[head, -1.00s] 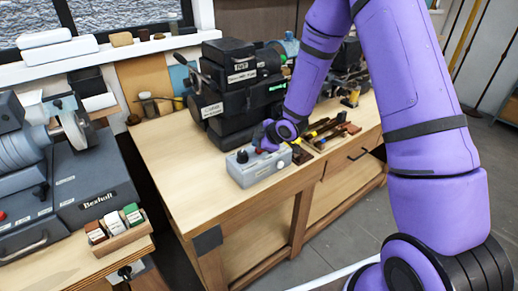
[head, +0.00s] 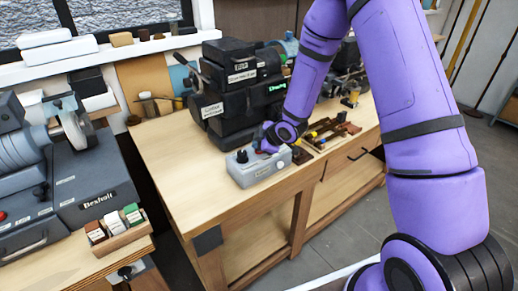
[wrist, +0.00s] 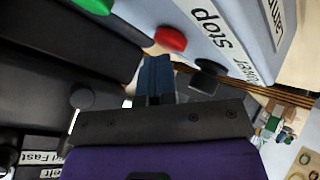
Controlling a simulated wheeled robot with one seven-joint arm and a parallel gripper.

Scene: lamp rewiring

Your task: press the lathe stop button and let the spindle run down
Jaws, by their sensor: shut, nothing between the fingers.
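The grey control box (head: 262,172) stands on the bench in front of the dark lathe (head: 240,98). In the wrist view the red button (wrist: 171,39) sits on its face beside the word "Stop". My gripper (head: 268,140) is over the far side of the box in the head view. Its fingers (wrist: 156,72) are shut and empty, with their tips close to the red button. I cannot tell whether they touch it. A green readout (head: 277,86) shows on the lathe; its small text is hard to read.
A green button (wrist: 97,5) and a black knob (wrist: 205,78) flank the red one. A tray of small tools (head: 328,134) lies to the right. A grinder (head: 70,125) stands on the left bench. The bench front-left of the box is clear.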

